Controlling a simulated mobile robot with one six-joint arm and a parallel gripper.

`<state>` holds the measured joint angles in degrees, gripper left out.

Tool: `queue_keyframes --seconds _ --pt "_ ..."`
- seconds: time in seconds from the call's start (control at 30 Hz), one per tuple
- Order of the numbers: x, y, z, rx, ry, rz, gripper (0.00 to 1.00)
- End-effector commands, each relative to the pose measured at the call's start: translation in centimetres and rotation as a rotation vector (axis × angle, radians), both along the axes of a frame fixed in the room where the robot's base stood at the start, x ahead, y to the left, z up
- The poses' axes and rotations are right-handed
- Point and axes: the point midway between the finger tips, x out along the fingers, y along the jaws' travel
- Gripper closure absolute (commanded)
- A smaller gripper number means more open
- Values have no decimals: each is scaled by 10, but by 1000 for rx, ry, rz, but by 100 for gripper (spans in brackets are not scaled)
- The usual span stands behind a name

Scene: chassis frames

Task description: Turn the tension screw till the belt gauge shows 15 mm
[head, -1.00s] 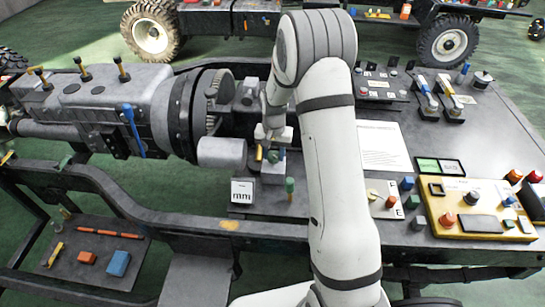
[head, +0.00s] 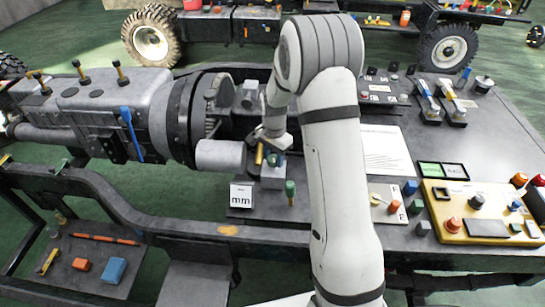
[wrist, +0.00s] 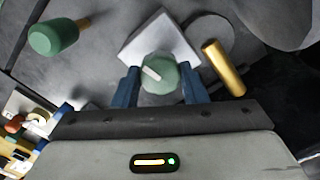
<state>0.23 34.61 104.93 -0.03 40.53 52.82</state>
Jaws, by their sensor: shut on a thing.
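A green round knob with a white mark (wrist: 160,74) sits on a grey block, and I take it for the tension screw. In the wrist view the two blue fingers of my gripper (wrist: 167,88) stand on either side of the knob and are shut on it. The head view shows my gripper (head: 272,151) low over the grey block (head: 272,178), partly hidden by my arm. The white mark points to the upper left in the wrist view. A white card reading "mm" (head: 242,196) stands left of the block. I cannot read a number on it.
A brass rod (wrist: 223,68) stands close beside the knob. A green-topped peg (head: 290,187) stands just in front of the block. A grey cylinder (head: 220,155) lies to its left. A yellow control box (head: 480,226) sits at the right.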

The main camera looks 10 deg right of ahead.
Motion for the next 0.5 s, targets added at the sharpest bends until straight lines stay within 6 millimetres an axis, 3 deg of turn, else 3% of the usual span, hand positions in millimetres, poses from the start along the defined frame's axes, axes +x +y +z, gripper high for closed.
queue_keyframes --seconds 0.33,0.37,0.5 --pt "2 2 2 1 -5 -1 84" --pt "2 2 2 1 -5 -1 60" --pt "1 1 1 2 -4 -1 48"
